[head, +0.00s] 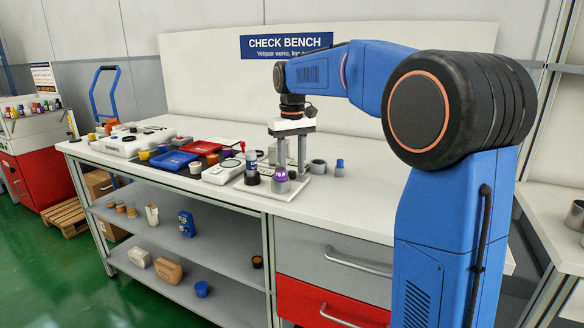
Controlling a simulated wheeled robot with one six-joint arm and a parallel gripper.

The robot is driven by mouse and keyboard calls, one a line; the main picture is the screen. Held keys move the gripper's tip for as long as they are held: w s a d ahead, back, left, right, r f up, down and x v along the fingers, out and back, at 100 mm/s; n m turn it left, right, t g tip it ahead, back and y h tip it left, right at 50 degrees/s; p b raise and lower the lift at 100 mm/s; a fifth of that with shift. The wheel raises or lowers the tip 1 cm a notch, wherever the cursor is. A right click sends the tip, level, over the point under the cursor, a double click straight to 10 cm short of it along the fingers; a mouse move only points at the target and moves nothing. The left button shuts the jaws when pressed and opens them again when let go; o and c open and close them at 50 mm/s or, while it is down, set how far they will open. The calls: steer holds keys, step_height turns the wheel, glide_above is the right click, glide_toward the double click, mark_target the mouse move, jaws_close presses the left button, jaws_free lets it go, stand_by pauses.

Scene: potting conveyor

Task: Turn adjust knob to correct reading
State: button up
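My gripper (292,168) points straight down over the right part of the check bench (345,212). Its two grey fingers are spread apart, with nothing visible between them. A grey piece with a purple top (280,174), possibly the adjust knob, stands on a white plate (270,195) just in front of the fingers. Whether a finger touches it is not clear. A dark cylinder with a pale, blue-marked upper part (252,170) stands to its left. No reading is legible from here.
Blue trays (175,160), a red tray (201,148) and a white case (124,145) crowd the left of the bench. A grey ring (318,167) and a blue-capped grey piece (340,168) stand right of the fingers. The bench's front right is clear.

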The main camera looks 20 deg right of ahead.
steer(key=shift+f, duration=0.3)
jaws_close()
steer(key=shift+n, duration=2.9)
jaws_free()
